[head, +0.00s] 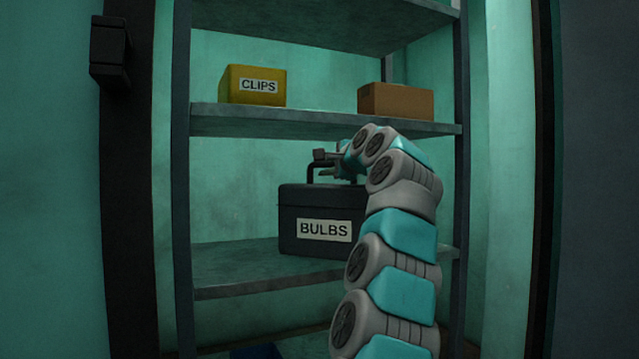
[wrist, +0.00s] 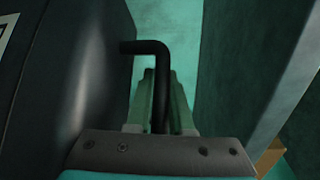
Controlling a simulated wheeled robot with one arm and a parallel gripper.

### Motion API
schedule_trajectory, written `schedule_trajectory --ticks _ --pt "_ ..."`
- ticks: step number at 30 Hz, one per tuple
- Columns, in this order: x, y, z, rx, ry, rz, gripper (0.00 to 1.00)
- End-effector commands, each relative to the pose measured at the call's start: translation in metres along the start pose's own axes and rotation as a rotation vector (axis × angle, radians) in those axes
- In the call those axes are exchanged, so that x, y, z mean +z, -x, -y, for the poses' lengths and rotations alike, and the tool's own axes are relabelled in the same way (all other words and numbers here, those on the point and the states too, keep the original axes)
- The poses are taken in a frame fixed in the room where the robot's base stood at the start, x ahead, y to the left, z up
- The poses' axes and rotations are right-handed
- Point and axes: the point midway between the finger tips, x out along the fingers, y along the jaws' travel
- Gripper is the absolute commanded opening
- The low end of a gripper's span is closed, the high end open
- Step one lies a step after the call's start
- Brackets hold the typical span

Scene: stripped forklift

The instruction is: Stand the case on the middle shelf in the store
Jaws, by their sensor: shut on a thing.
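The case (head: 300,212) is a dark box with a white BULBS label and a black handle on top. In the head view it is upright at the middle shelf (head: 225,268), its base at the shelf surface; my arm hides its right part. I cannot tell whether its base fully touches the shelf. My gripper (head: 335,165) is above the case, at its handle. In the wrist view the fingers of my gripper (wrist: 160,105) are shut around the black handle (wrist: 148,47), and the side of the case (wrist: 75,70) fills the left.
The shelf above (head: 310,122) holds a yellow CLIPS box (head: 252,86) and a brown box (head: 396,101). Shelf posts stand left (head: 181,170) and right (head: 461,170). A dark door frame (head: 128,200) edges the opening. Bare shelf shows left of the case.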

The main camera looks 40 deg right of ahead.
Motion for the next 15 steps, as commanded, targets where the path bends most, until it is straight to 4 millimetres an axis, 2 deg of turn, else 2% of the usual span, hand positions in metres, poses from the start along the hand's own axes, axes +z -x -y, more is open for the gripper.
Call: schedule_trajectory --ticks 3,9,15 --pt "0.008 -0.01 0.003 -0.007 0.001 -0.001 0.0" --pt "0.012 -0.015 0.001 -0.008 -0.001 0.0 0.0" --pt "0.01 -0.017 -0.011 -0.005 -0.002 0.001 0.0"
